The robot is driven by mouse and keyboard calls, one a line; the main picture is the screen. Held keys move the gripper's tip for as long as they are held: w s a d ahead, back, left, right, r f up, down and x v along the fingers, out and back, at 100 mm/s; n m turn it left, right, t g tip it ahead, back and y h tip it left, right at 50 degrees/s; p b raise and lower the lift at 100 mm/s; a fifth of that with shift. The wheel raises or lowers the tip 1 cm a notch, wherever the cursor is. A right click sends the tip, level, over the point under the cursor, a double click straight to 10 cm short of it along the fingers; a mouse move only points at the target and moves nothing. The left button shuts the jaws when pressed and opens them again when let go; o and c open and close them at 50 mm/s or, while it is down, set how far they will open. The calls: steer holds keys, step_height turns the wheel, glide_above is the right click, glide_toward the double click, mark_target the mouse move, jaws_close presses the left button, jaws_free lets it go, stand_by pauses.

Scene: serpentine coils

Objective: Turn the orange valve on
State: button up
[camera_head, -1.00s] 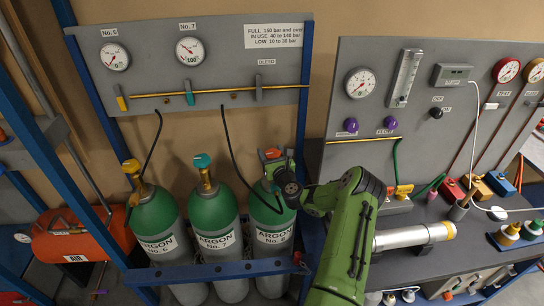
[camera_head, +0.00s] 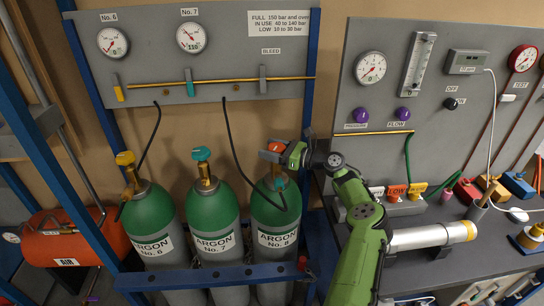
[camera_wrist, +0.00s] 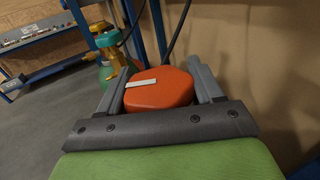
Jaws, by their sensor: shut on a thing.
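The orange valve (camera_head: 277,147) sits on top of the green argon cylinder No. 8 (camera_head: 276,210), the right one of the three. In the wrist view the orange valve (camera_wrist: 160,89) is an orange knob with a white stripe, lying between my two fingers. My gripper (camera_head: 276,155) reaches it from the right and is shut on it. In the wrist view my gripper (camera_wrist: 158,85) has a grey finger on either side of the knob. The valve body below the knob is mostly hidden.
Argon cylinders No. 7 (camera_head: 212,215), with a teal valve, and No. 6 (camera_head: 150,215), with a yellow valve, stand to the left. A gauge panel (camera_head: 230,60) rises behind. A black hose (camera_head: 234,140) hangs close by. A bench (camera_head: 440,240) stands at right.

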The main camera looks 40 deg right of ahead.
steer(key=shift+n+g+y+b, duration=0.4)
steer(key=shift+n+y+b, duration=0.1)
steer(key=shift+y+b, duration=0.15)
steer(key=shift+a+n+y, duration=0.1)
steer(key=shift+n+y, duration=0.2)
steer(key=shift+y, duration=0.15)
steer(key=o, duration=1)
steer(key=shift+c, duration=0.2)
steer(key=v, duration=0.7)
steer(key=shift+s, duration=0.2)
steer(key=shift+r, duration=0.1)
